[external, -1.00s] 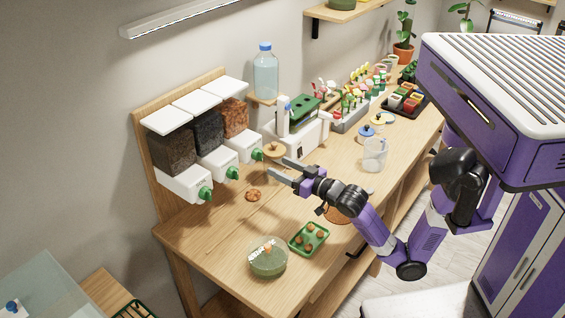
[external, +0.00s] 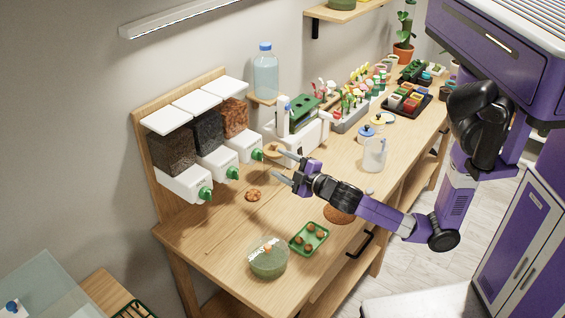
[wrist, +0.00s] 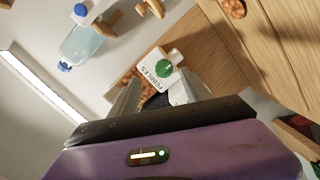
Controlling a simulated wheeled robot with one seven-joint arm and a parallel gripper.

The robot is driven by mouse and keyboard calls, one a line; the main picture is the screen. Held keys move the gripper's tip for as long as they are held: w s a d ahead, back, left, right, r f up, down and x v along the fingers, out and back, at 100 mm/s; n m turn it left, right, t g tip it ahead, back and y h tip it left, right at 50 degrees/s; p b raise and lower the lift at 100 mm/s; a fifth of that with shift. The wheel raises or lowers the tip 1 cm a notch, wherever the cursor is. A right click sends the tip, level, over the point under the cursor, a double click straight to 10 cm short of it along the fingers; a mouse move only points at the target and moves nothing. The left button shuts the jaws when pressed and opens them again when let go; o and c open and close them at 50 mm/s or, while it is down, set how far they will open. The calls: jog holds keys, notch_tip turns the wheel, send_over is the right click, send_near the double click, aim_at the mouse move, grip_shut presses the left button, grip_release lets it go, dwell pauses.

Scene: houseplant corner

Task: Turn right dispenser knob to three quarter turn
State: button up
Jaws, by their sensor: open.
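The right dispenser (external: 243,148) is the one with reddish-brown pebbles, at the right end of the wall rack in the external view. Its green knob (external: 257,154) sticks out from the front of its white base. In the wrist view the knob (wrist: 164,68) lies ahead between the fingers, on a white block lettered "PEBBLES" (wrist: 146,84). My gripper (external: 278,164) is open and empty, to the right of the knob and apart from it. How far the fingertips are from the knob is hard to tell.
Two more dispensers with green knobs (external: 232,173) (external: 205,193) stand to the left. A white machine (external: 305,136) stands close behind my gripper. A clear jug (external: 374,155), a green tray (external: 309,239) and a jar (external: 268,261) stand on the bench. The front left bench is mostly clear.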

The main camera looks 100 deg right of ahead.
aim_at(262, 158)
jog(key=w+d+n, duration=0.1)
jog(key=n, duration=0.3)
jog(key=w+d+n+p, duration=0.1)
jog(key=w+n, duration=0.1)
jog(key=n, duration=0.2)
jog(key=w+d+n+h+p, duration=0.1)
jog(key=n, duration=0.3)
jog(key=shift+w+d+f+n, duration=0.15)
jog(key=shift+d+f+n, duration=0.15)
jog(key=shift+f, duration=0.05)
jog(key=shift+w+d+f+t, duration=0.15)
jog(key=shift+w+d+t, duration=0.15)
jog(key=shift+w+d, duration=0.3)
jog(key=shift+c, duration=0.3)
grip_shut()
